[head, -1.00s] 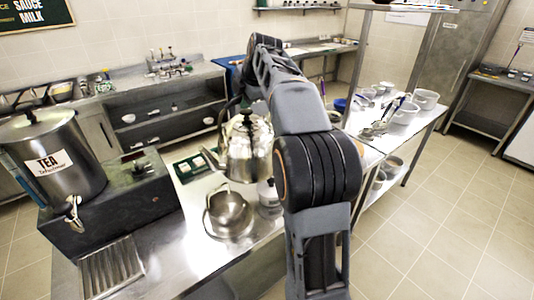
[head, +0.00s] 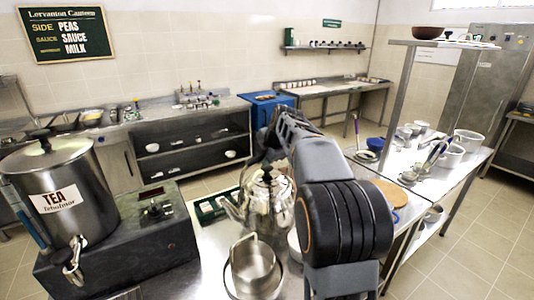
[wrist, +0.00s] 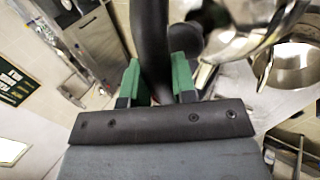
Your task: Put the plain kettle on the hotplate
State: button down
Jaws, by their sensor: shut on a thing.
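The plain kettle (head: 268,212) is shiny steel with a spout to the left and a dark lid knob. It stands upright over the steel counter in the head view; I cannot tell whether it touches the counter. My gripper (wrist: 157,88) has green-padded fingers shut on the kettle's dark handle (wrist: 150,35). Part of the kettle's steel body (wrist: 235,40) shows in the wrist view. In the head view the arm partly hides the kettle. A dark unit with a small control panel (head: 155,208) stands left of the kettle; I cannot tell whether it is the hotplate.
A steel urn marked TEA (head: 75,205) stands on the dark unit. A steel pan (head: 252,268) sits close in front of the kettle. A green tray (head: 207,211) lies left of it. A side table with pots (head: 450,157) is at right.

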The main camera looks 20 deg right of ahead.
aim_at(266, 168)
jog(key=shift+f, duration=2.1)
jog(key=c, duration=1.3)
grip_release()
jog(key=shift+f, duration=0.3)
jog(key=o, duration=0.4)
jog(key=shift+r, duration=0.15)
